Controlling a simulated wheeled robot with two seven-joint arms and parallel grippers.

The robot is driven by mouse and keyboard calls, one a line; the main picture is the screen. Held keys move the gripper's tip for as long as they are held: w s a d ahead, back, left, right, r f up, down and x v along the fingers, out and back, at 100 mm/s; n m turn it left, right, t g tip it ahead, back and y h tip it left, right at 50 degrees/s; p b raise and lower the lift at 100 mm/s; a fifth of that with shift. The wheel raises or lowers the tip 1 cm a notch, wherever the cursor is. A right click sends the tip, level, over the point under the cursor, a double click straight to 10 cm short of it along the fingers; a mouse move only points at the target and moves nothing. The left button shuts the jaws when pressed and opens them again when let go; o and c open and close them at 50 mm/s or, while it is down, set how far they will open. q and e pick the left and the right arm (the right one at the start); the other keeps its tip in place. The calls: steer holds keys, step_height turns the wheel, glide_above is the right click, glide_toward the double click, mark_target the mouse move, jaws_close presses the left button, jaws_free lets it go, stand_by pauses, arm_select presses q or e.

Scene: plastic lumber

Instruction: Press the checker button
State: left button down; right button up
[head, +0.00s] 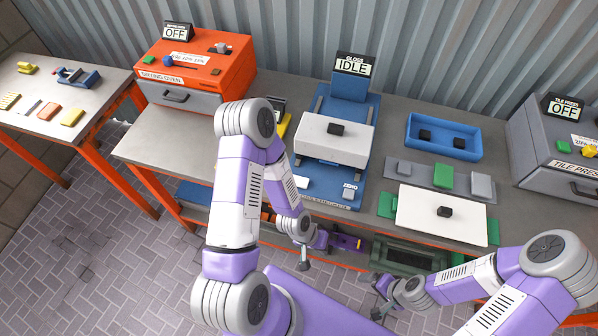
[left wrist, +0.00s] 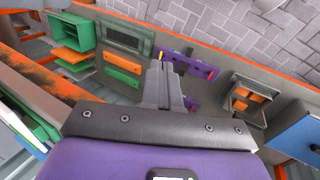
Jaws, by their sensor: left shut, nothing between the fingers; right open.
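The gloss checker (head: 345,125) is a blue machine on the bench with a small display (head: 354,65) reading IDLE. A white plate (head: 318,140) with a black knob lies across it. A small pale square (head: 350,191), which looks like its button, sits at the front right of its base. My left gripper (head: 305,264) is in front of the bench edge, below and apart from the checker. Its fingers are shut and empty in the left wrist view (left wrist: 165,88). My right gripper (head: 378,298) is open and empty, low at the right front.
A blue tray (head: 412,148) and a white board (head: 398,217) lie right of the checker. An orange oven (head: 235,62) stands left and a grey tile press (head: 535,165) right; both read OFF. Shelf items, including a purple bar (left wrist: 190,65), lie below the bench.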

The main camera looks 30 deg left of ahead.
mark_target(296, 182)
arm_select(q)
steer(key=w+a+r+t+p, duration=0.1)
steer(key=w+a+r, duration=0.1)
steer(key=w+r, duration=0.1)
steer(key=w+a+r+t+p, duration=0.1)
steer(key=w+a+r+p, duration=0.1)
steer(key=r, duration=0.4)
steer(key=w+a+r+t+h+p, duration=0.1)
steer(key=w+a+r+t+p, duration=0.1)
steer(key=w+a+r, duration=0.1)
steer(key=shift+w+a+r, duration=0.2)
steer(key=shift+w+r, duration=0.25)
steer(key=shift+r, duration=0.1)
steer(key=shift+w+a+r, duration=0.15)
steer(key=shift+w+r, duration=0.3)
steer(key=shift+r, duration=0.05)
steer(key=w+a+r+t+p, duration=0.2)
steer(key=a+r+p, duration=0.1)
steer(key=a+r, duration=0.5)
steer(key=shift+w+a+r+m, duration=0.25)
steer(key=shift+r+m, duration=0.15)
steer(key=shift+r, duration=0.1)
arm_select(e)
step_height(296, 182, up, 10)
steer(key=shift+r, duration=0.15)
arm_select(q)
steer(key=shift+f, duration=0.1)
